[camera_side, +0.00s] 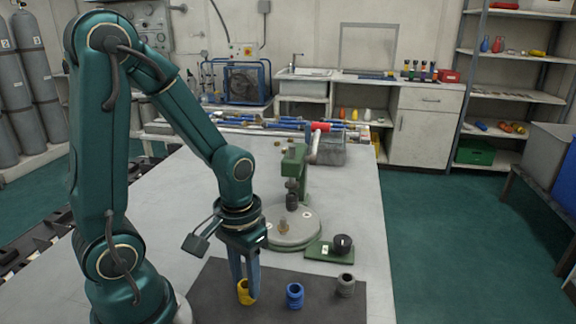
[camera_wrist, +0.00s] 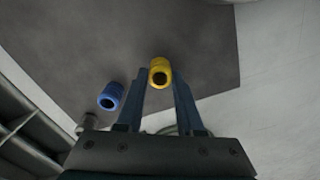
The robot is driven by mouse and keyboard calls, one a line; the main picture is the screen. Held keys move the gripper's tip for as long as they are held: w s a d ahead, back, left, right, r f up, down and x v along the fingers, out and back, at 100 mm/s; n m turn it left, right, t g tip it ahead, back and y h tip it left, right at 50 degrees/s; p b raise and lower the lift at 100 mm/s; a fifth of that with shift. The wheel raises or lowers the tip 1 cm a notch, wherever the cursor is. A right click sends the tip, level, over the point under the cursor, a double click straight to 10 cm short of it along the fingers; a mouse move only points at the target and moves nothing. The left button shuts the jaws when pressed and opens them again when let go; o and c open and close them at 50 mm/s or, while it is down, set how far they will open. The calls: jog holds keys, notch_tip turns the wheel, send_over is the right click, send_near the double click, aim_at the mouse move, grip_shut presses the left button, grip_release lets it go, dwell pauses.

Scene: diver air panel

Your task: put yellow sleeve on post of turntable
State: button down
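The yellow sleeve (camera_side: 246,293) stands on the dark mat (camera_side: 215,290), below the fingers of my gripper (camera_side: 245,280). In the wrist view the yellow sleeve (camera_wrist: 160,72) shows between the tips of my gripper (camera_wrist: 160,84), with a small gap on each side. The fingers are open; the side view hides part of the sleeve behind them. The turntable (camera_side: 305,230) is a round grey disc behind the mat, with a short brass-coloured post (camera_side: 284,226) on it near its front left.
A blue sleeve (camera_side: 295,295) and a grey sleeve (camera_side: 346,285) stand on the mat to the right. A green press (camera_side: 301,165) rises over the turntable. A black knob (camera_side: 343,243) sits on a green plate beside it. Tools lie at the table's far end.

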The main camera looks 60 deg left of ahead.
jog(key=shift+r, duration=0.15)
jog(key=shift+r, duration=1.7)
jog(key=shift+s, duration=0.1)
jog(key=shift+r, duration=0.2)
jog(key=w+a+r, duration=0.3)
jog(key=w+r, duration=0.3)
jog(key=w, duration=0.2)
send_near(283, 218)
jog(key=shift+f, duration=2.05)
jog(key=shift+f, duration=1.45)
dwell(0.6)
